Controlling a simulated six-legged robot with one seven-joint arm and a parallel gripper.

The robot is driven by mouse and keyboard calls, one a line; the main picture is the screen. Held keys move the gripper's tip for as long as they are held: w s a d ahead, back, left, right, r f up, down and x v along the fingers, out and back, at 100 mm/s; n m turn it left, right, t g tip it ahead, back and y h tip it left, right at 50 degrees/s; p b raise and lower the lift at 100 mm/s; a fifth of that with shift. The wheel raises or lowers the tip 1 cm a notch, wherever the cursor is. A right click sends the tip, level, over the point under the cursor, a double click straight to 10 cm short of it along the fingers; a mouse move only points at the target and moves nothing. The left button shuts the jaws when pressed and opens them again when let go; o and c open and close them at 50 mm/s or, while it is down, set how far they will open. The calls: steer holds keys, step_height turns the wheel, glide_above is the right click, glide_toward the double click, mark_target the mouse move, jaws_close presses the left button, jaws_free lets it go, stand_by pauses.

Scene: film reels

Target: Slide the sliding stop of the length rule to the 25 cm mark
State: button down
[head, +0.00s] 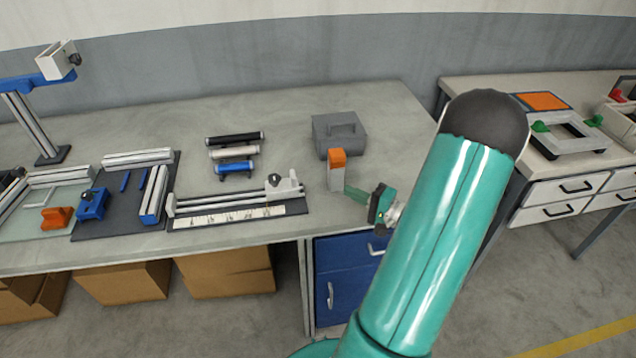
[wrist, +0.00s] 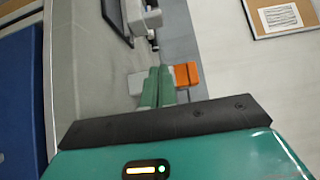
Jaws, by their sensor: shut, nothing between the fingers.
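The length rule (head: 190,208) lies on the bench with two rails and a white marked scale strip (head: 228,217). Its white sliding stop (head: 287,185) with a black knob is near the right end of the rails; the mark it stands at is too small to read. My gripper (head: 350,193) is to the right of the rule, apart from it, its green fingers pointing left. In the wrist view the fingers (wrist: 156,88) are together and empty. The rule's end, with a white part and black knob (wrist: 154,42), shows beyond them.
A grey post with an orange top (head: 337,170) stands close to my fingers; its orange top also shows in the wrist view (wrist: 188,74). A grey case (head: 338,134) is behind it. Several rollers (head: 234,153) lie behind the rule. A dark fixture board (head: 122,205) is left of it.

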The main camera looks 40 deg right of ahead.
glide_above(304, 197)
steer(key=s+d, duration=0.3)
steer(key=d, duration=0.1)
steer(key=shift+w, duration=0.2)
steer(key=shift+w+a, duration=0.35)
steer(key=shift+a, duration=0.2)
steer(key=shift+w+a, duration=0.3)
steer(key=shift+a, duration=0.2)
steer(key=shift+w+a, duration=0.3)
steer(key=shift+a, duration=0.15)
steer(key=shift+w+a, duration=0.35)
steer(key=shift+a, duration=0.2)
steer(key=shift+d, duration=0.1)
